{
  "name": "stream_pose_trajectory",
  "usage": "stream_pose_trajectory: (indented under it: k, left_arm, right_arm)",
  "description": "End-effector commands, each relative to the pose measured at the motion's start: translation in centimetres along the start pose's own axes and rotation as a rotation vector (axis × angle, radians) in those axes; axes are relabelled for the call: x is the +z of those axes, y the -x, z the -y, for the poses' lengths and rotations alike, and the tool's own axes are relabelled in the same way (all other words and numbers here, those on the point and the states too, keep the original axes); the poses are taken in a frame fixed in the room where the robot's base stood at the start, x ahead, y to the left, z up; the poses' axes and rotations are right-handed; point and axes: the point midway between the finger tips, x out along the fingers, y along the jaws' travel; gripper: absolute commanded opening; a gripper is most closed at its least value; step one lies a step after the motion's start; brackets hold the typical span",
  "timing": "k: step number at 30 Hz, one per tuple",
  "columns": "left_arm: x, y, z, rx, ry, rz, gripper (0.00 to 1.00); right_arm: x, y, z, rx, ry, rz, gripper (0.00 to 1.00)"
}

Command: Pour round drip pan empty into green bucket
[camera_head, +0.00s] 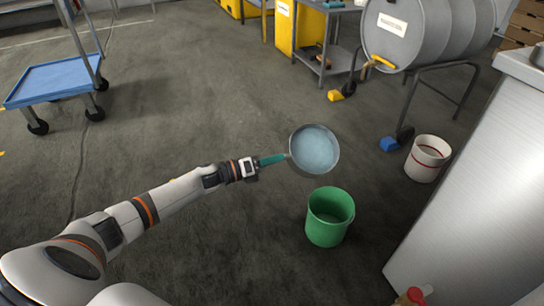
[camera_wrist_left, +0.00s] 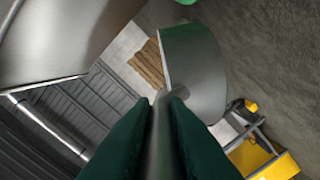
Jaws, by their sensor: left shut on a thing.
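My left gripper (camera_head: 272,160) is shut on the handle of the round drip pan (camera_head: 329,171). The pan is grey metal and holds a pale blue liquid. It is held in the air above the floor, up and slightly left of the green bucket (camera_head: 330,230) in the head view. The bucket stands upright on the floor, apart from the pan; the inside that shows is green. In the left wrist view the gripper's dark green fingers (camera_wrist_left: 162,100) close around the handle, with the pan (camera_wrist_left: 200,75) beyond. A sliver of the bucket (camera_wrist_left: 186,2) shows at the top edge. My right gripper is out of view.
A white bucket with a red band (camera_head: 428,158) stands to the right. A grey drum (camera_head: 425,40) lies on a stand at the back right. A metal cabinet (camera_head: 480,180) fills the right side. A blue cart (camera_head: 55,82) stands at left. Floor left of the pan is clear.

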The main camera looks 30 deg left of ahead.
Motion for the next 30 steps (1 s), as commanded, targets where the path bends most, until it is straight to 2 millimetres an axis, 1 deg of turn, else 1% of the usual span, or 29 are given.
stream_pose_trajectory:
  k: [1, 30]
  left_arm:
    - [-0.1, -0.1, -0.4, 0.007, -0.01, -0.004, 0.0]
    - [3.0, -0.1, -2.0, 0.006, -0.204, -0.005, 0.0]
  right_arm:
    - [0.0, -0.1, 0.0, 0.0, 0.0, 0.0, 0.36]
    - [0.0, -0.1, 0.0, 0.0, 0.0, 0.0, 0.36]
